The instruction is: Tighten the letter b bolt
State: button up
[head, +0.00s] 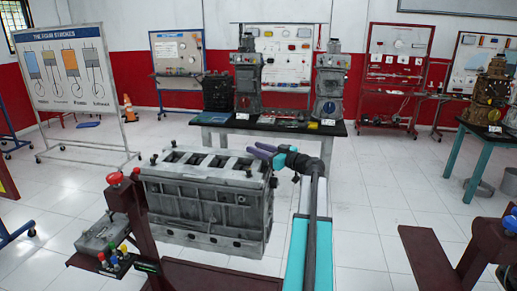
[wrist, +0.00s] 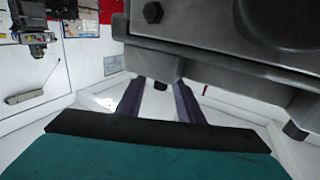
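The grey engine block (head: 205,200) stands in the middle of the head view, with dark bolts along its top edges. My gripper (head: 259,150) is at the block's right end, near its top edge. In the wrist view the two dark fingers of my gripper (wrist: 158,92) are spread apart, with no object clearly held. A small dark bolt end (wrist: 161,85) shows beyond and between them, under the block's edge. Another bolt head (wrist: 153,12) is on the block's face above. No letter b is readable, so I cannot tell which bolt carries it.
A dark-topped table (head: 275,124) with engine models stands behind the block. A red stand (head: 130,205) with a control box is at front left. A teal-legged table (head: 483,145) is at right. White tiled floor is open at right and left.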

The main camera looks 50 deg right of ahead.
grip_shut()
jog(key=shift+d, duration=0.15)
